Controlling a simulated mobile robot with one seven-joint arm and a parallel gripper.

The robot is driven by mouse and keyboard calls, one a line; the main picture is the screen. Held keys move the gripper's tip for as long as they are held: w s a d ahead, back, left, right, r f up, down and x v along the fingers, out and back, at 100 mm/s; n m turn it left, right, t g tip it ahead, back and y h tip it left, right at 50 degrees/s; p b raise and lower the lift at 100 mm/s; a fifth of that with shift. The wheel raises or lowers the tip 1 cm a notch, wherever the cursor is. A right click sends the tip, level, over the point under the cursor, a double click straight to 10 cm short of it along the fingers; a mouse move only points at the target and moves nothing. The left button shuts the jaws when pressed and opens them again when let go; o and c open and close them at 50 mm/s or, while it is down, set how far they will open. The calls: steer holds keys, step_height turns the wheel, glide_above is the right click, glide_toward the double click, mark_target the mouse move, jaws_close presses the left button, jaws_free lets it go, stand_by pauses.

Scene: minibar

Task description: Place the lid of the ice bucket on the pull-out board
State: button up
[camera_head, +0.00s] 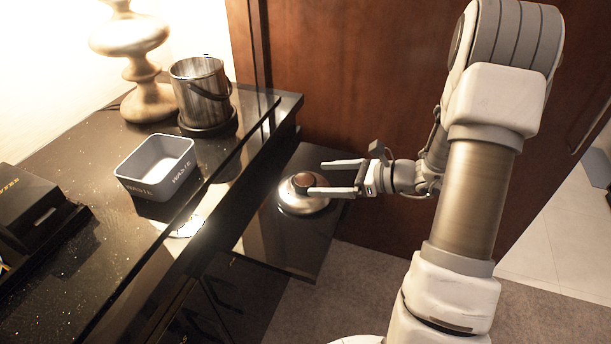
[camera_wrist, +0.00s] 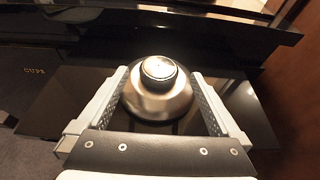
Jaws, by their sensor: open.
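The silver lid (camera_head: 303,203) with its dark round knob lies upright on the dark glossy pull-out board (camera_head: 284,247), below the counter. In the wrist view the lid (camera_wrist: 157,98) rests on the board (camera_wrist: 62,100), between my fingers. My gripper (camera_head: 326,178) is open, its two fingers on either side of the knob. In the wrist view my gripper (camera_wrist: 163,84) shows a clear gap between each finger and the knob. The ice bucket (camera_head: 202,92) stands uncovered on the counter, a dark handle at its side.
A grey waste box (camera_head: 157,167) and a black box (camera_head: 32,208) sit on the dark counter (camera_head: 95,190). A lamp (camera_head: 140,60) stands behind the bucket. A brown wood panel (camera_head: 360,60) rises behind the board. The board's front part is bare.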

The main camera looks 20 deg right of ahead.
steer(key=shift+v, duration=1.55)
steer(key=shift+a, duration=0.1)
steer(key=s+a+r+n+g+h+p, duration=0.2)
steer(key=s+a+r+n+g+p, duration=0.1)
steer(key=s+a+r+n, duration=0.3)
steer(key=s+a+r+n+g+h+p, duration=0.1)
steer(key=s+a+r+n+g+p, duration=0.2)
steer(key=r+n, duration=0.45)
steer(key=s+r+n+t+h+p, duration=0.3)
steer(key=s+r+n+h, duration=0.5)
steer(key=s+r+n, duration=0.3)
steer(key=shift+d+r+n, duration=0.35)
steer(key=shift+d+r, duration=0.05)
steer(key=shift+r, duration=0.05)
